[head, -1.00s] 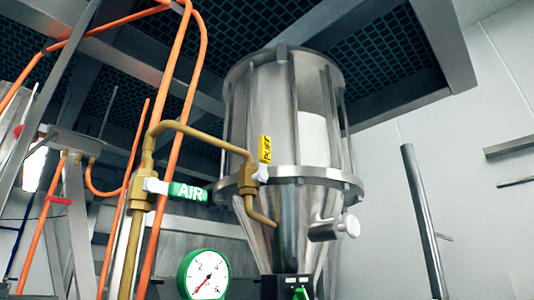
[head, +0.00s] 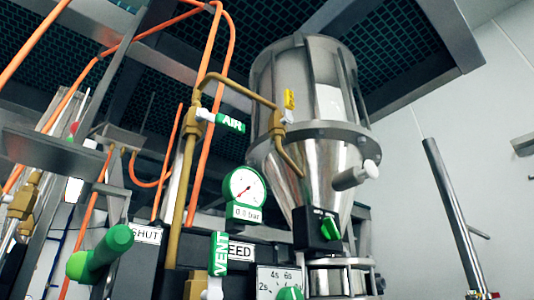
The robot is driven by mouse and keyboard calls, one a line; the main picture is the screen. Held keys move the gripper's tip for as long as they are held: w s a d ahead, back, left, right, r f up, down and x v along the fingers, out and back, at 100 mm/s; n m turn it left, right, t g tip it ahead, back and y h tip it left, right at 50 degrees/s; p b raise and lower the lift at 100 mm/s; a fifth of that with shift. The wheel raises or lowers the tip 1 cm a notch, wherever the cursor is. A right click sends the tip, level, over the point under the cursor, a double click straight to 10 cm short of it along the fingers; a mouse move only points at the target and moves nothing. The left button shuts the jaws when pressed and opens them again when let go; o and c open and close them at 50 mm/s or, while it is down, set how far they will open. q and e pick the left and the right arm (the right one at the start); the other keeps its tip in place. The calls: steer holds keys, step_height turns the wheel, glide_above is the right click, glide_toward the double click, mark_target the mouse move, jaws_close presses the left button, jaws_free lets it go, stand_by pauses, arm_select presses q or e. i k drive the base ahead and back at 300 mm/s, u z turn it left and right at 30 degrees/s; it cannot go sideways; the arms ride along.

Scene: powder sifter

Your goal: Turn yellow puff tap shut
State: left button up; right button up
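The yellow puff tap (head: 289,99) shows in the head view as a small upright yellow handle. Neither of my grippers shows in the head view.
A pressure gauge (head: 244,190) reading 0.0 bar hangs below the taps. A green VENT handle (head: 220,254) stands upright below it. A green knob (head: 118,238) juts out at lower left. A steel post (head: 455,215) rises at right.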

mark_target(289, 105)
steer(key=u, duration=1.1)
steer(key=k, duration=0.75)
steer(key=z, duration=0.5)
